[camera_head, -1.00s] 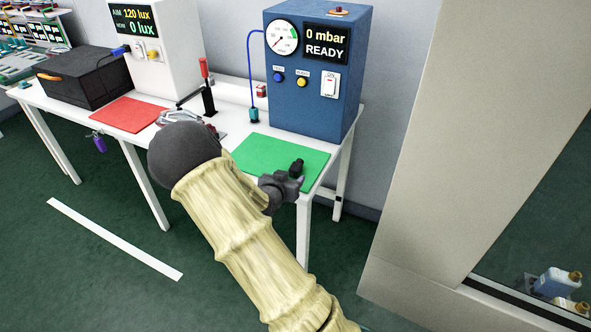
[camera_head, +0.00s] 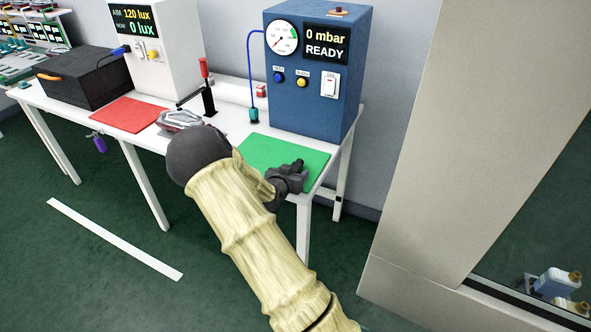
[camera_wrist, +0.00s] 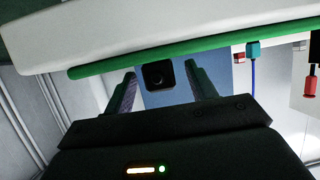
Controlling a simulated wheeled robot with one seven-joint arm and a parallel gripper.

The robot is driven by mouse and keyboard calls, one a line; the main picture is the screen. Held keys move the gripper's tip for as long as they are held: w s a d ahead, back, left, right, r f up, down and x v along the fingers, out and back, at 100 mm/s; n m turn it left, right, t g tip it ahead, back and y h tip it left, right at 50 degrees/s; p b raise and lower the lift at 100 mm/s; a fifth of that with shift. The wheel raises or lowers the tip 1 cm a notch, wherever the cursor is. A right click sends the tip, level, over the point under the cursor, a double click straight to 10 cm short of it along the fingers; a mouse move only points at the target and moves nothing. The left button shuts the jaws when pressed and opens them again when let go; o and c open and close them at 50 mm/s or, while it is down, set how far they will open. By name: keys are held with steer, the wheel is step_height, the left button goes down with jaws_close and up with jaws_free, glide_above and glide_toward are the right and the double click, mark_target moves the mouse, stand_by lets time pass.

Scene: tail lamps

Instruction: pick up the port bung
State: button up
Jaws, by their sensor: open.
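The port bung appears to be the small black block with a round face (camera_wrist: 158,74) in the wrist view, in the gap between my finger ends. In the head view a small dark piece (camera_head: 298,163), which seems to be the bung, shows at the green mat (camera_head: 258,150) beside my gripper (camera_head: 294,174). My gripper is open, with one finger on each side of the block in the wrist view (camera_wrist: 160,78). I cannot tell whether either finger touches it. My gripper hides part of the mat's front right.
The blue test box (camera_head: 312,100) reads 0 mbar READY behind the mat. A blue hose ends in a teal plug (camera_head: 254,115). A tail lamp (camera_head: 180,120) and red-handled clamp (camera_head: 207,90) stand left, beside a red mat (camera_head: 127,114). A beige pillar (camera_head: 425,150) stands right.

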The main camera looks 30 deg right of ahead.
steer(key=c, duration=1.1)
steer(key=shift+c, duration=0.3)
steer(key=shift+r, duration=0.1)
step_height(320, 180, up, 10)
steer(key=shift+f+p, duration=0.1)
steer(key=shift+p, duration=0.5)
